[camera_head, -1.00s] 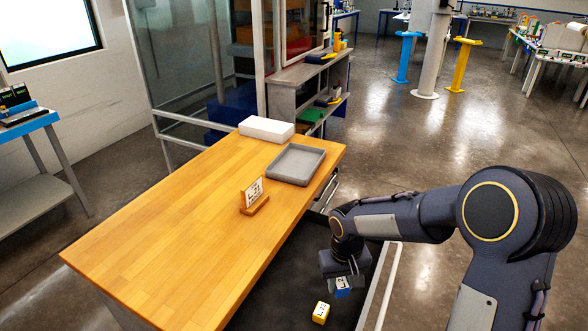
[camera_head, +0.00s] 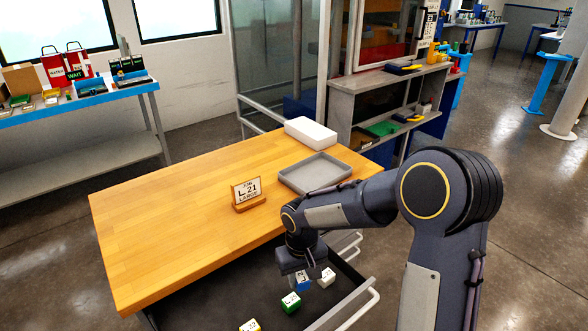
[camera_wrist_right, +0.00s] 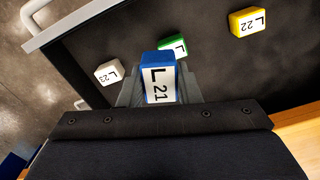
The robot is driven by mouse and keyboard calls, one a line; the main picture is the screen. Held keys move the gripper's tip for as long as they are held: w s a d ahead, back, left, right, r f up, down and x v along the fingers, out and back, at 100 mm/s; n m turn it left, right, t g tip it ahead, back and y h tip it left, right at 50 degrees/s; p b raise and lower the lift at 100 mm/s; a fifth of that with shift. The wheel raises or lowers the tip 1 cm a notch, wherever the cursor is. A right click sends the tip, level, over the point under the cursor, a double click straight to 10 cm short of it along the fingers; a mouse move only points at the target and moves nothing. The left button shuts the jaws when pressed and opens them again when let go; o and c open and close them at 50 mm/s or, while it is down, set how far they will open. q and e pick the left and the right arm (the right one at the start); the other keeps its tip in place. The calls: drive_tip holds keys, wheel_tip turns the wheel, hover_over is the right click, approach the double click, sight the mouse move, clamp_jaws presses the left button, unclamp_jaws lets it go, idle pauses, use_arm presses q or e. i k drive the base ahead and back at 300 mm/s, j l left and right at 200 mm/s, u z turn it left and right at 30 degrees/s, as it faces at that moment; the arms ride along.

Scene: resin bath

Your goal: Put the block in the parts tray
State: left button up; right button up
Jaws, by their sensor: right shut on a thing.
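A blue block (camera_head: 302,284) with a white face is between the fingers of my right gripper (camera_head: 302,274), over the open drawer. In the right wrist view, the blue block (camera_wrist_right: 159,80) reads "L 21" and my right gripper (camera_wrist_right: 158,92) is shut on it. It appears raised above the drawer floor. The grey parts tray (camera_head: 315,176) lies empty on the wooden table, beyond my right gripper. My left gripper is not in view.
The drawer (camera_head: 225,303) also holds a white block (camera_head: 326,278), a green block (camera_head: 290,302) and a yellow block (camera_head: 250,325). A sign (camera_head: 247,192) reading "L 21 LARGE" and a white box (camera_head: 311,133) stand on the table (camera_head: 170,230) near the tray.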

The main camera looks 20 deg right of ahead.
sight(301, 184)
drive_tip(key=l+u, duration=0.25)
drive_tip(key=l, duration=0.2)
drive_tip(key=i+l+u, duration=0.1)
drive_tip(key=l+u, duration=0.15)
drive_tip(key=l, duration=0.25)
drive_tip(key=l+u, duration=0.25)
drive_tip(key=l, duration=0.2)
drive_tip(key=l+u, duration=0.2)
drive_tip(key=l, duration=0.25)
drive_tip(key=k+l+u, duration=0.25)
drive_tip(key=l, duration=0.2)
drive_tip(key=l+u, duration=0.25)
drive_tip(key=l, duration=0.2)
drive_tip(key=k+l+u, duration=0.25)
drive_tip(key=l, duration=0.15)
drive_tip(key=i+l, duration=0.05)
